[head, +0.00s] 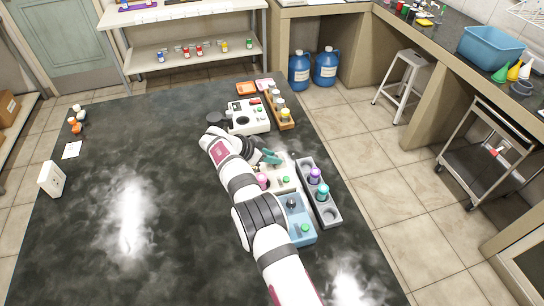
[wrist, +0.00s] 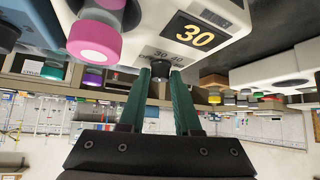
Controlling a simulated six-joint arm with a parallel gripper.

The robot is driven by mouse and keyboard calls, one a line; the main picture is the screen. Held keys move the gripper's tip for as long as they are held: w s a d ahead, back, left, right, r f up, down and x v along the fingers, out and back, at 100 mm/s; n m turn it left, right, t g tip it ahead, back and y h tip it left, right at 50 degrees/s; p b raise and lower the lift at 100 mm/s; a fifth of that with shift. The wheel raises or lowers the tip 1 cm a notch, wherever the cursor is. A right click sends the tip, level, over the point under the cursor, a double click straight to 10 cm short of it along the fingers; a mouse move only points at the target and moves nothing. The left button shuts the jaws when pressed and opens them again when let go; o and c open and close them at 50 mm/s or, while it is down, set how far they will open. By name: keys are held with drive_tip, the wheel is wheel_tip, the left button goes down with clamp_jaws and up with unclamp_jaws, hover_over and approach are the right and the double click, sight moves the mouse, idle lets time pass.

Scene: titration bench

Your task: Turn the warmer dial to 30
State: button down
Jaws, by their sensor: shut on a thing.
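The white warmer (wrist: 225,18) fills the top of the wrist view, and its black display (wrist: 194,37) reads 30 in yellow. Its small dark dial (wrist: 160,67) sits below the display, with printed marks including 30 and 40 around it. My gripper (wrist: 161,74) has its green fingers shut on the dial, one on each side. In the head view my gripper (head: 270,157) is over the far part of the white warmer (head: 287,170); the dial is hidden there. A pink-capped vial (wrist: 94,40) stands at the warmer, close to the fingers.
A blue device (head: 298,220) with a black knob stands nearer, and a grey rack (head: 318,192) with purple and teal caps is to the right. Another white device (head: 248,116) and a wooden rack (head: 279,108) stand farther back. The bench's left side is mostly clear.

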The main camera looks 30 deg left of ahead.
drive_tip(key=shift+w+m+h, duration=0.1)
drive_tip(key=shift+m+h, duration=0.2)
drive_tip(key=shift+m, duration=0.1)
idle(0.3)
drive_tip(key=c, duration=0.6)
unclamp_jaws()
drive_tip(key=shift+r, duration=0.1)
drive_tip(key=v, duration=1.2)
drive_tip(key=shift+w, duration=0.1)
